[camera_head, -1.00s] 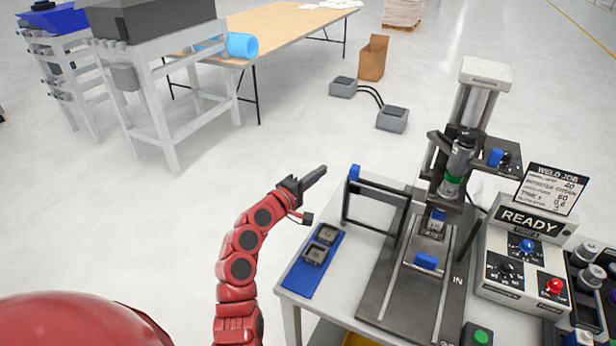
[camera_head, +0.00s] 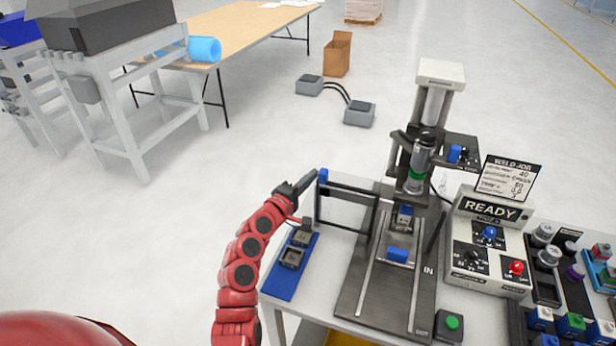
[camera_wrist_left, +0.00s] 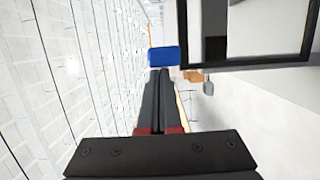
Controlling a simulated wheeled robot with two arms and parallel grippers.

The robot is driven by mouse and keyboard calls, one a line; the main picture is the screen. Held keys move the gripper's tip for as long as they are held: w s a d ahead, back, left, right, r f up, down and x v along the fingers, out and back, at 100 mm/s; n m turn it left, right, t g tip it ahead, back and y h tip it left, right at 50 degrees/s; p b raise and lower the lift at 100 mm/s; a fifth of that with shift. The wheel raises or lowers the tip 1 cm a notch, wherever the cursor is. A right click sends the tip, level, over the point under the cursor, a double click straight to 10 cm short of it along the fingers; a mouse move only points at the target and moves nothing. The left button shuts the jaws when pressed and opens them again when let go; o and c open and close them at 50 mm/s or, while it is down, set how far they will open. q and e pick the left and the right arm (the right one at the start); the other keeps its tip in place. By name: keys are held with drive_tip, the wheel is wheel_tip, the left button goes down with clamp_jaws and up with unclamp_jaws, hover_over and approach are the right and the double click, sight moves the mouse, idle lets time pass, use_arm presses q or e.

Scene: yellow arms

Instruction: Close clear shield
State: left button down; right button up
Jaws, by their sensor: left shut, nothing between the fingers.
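The clear shield (camera_head: 350,188) is a see-through panel in a black frame. It stands upright and swung out to the left of the press (camera_head: 408,180), with a blue handle (camera_head: 323,176) at its free upper left corner. My left gripper (camera_head: 315,173), on a red arm, is shut and empty, its tips right beside the handle. In the left wrist view the shut fingers (camera_wrist_left: 160,73) point at the blue handle (camera_wrist_left: 164,58), and the black shield frame (camera_wrist_left: 245,66) extends right from it. I cannot tell whether they touch. My right gripper is not in view.
A blue tray (camera_head: 278,283) with square parts lies at the table's left edge, below my gripper. A READY control box (camera_head: 480,255) and a green button (camera_head: 452,323) are right of the press. Open floor lies left of the table.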

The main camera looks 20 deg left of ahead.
use_arm(q)
drive_tip(key=d+p, duration=0.4)
drive_tip(key=d, duration=1.3)
drive_tip(key=shift+s+d, duration=0.35)
drive_tip(key=shift+d, duration=0.05)
